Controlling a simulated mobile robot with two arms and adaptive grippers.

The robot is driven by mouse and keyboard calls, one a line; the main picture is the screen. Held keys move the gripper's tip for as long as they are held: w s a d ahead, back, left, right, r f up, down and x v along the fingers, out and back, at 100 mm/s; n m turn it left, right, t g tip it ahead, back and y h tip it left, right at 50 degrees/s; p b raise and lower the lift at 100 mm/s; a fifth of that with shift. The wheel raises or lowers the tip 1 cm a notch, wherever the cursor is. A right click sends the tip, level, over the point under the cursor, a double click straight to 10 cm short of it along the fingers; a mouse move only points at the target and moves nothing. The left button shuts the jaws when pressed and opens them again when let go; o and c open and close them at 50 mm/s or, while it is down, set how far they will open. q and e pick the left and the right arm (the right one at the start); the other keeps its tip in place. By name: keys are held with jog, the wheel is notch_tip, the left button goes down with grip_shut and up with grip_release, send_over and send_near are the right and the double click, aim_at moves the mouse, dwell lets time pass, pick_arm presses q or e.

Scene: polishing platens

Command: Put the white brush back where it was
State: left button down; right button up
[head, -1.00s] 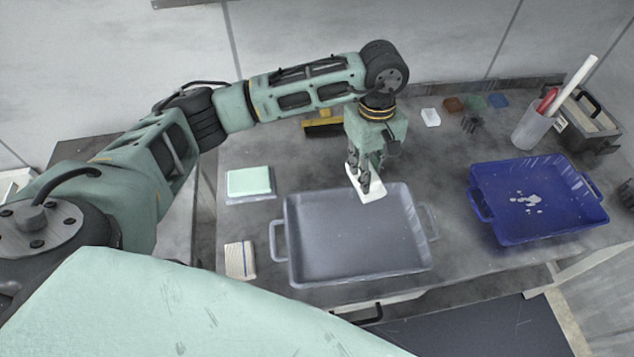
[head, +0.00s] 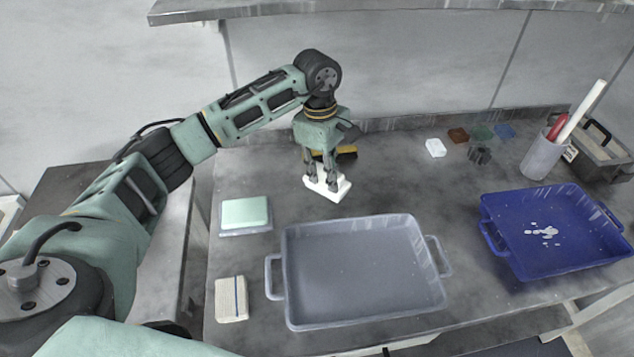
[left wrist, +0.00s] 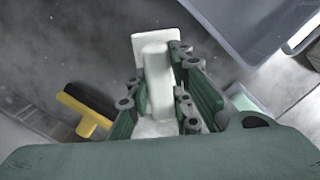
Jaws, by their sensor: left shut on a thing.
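The white brush (head: 327,187) is at the back of the bench, behind the grey tray. My left gripper (head: 322,180) is shut on it from above. In the left wrist view the white brush (left wrist: 157,85) sits between the fingers of my left gripper (left wrist: 160,98), its far end sticking out past them. The brush is at or close to the bench top; I cannot tell whether it touches. My right gripper is not in view.
The grey tray (head: 275,290) is in front, empty. A pale green block (head: 245,211) and striped cloth (head: 231,298) lie left. A blue tray (head: 520,265) stands right.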

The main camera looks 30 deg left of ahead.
pick_arm(q)
jog(key=a+f, duration=0.1)
jog(key=a, duration=0.1)
jog(key=shift+w+a+f, duration=0.15)
jog(key=shift+a+f, duration=0.15)
jog(key=shift+f, duration=0.05)
jog(key=shift+f+p, duration=0.4)
jog(key=shift+f, duration=1.75)
jog(key=c, duration=1.6)
grip_release()
jog(key=shift+o, duration=0.2)
jog(key=shift+a+r+b, duration=0.2)
jog(key=shift+a+r, duration=0.05)
jog(key=shift+r, duration=1.7)
jog(key=shift+a+r+b, duration=0.2)
jog(key=shift+r, duration=1.75)
